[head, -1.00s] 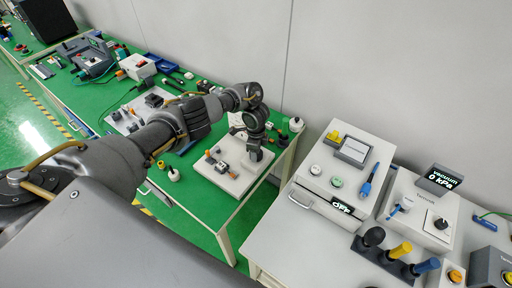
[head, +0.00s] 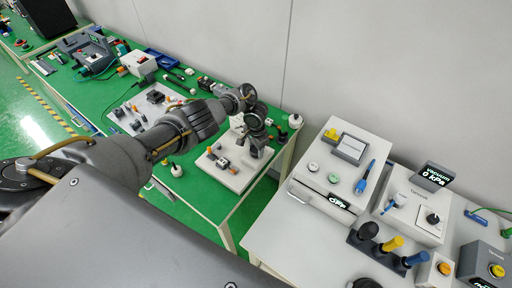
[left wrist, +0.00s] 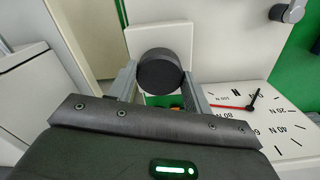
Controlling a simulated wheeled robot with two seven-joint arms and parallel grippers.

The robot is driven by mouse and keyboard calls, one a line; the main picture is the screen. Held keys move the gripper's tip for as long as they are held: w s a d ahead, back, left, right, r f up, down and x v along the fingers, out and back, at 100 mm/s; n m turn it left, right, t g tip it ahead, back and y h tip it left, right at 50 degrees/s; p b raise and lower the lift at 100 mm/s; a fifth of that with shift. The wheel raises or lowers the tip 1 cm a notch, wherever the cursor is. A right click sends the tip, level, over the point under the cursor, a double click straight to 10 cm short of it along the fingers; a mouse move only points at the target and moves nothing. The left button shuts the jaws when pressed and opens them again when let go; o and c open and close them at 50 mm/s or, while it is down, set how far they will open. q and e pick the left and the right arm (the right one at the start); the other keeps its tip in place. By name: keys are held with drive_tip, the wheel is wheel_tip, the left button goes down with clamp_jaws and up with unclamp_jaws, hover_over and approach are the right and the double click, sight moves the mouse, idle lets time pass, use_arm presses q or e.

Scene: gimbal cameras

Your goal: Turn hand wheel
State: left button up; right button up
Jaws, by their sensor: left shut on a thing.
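My left gripper (head: 261,153) reaches down over a white panel (head: 228,178) on the green-topped table. In the left wrist view its two fingers (left wrist: 162,95) stand on either side of a dark round knob-like part (left wrist: 163,72) and are shut on it. I cannot tell whether this part belongs to the hand wheel; my gripper hides most of that spot in the head view. To the right in the wrist view lies a white dial (left wrist: 270,115) with numbers, a black pointer and a red line. My right gripper is not in view.
A grey-white bench at the right carries a control box (head: 326,172), a vacuum unit (head: 413,207) and a rack of coloured handles (head: 388,247). Another fixture panel (head: 128,110) lies farther left on the green table. A plain wall stands behind.

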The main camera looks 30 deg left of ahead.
use_arm(q)
drive_tip(key=shift+n, duration=0.6)
drive_tip(key=o, duration=1)
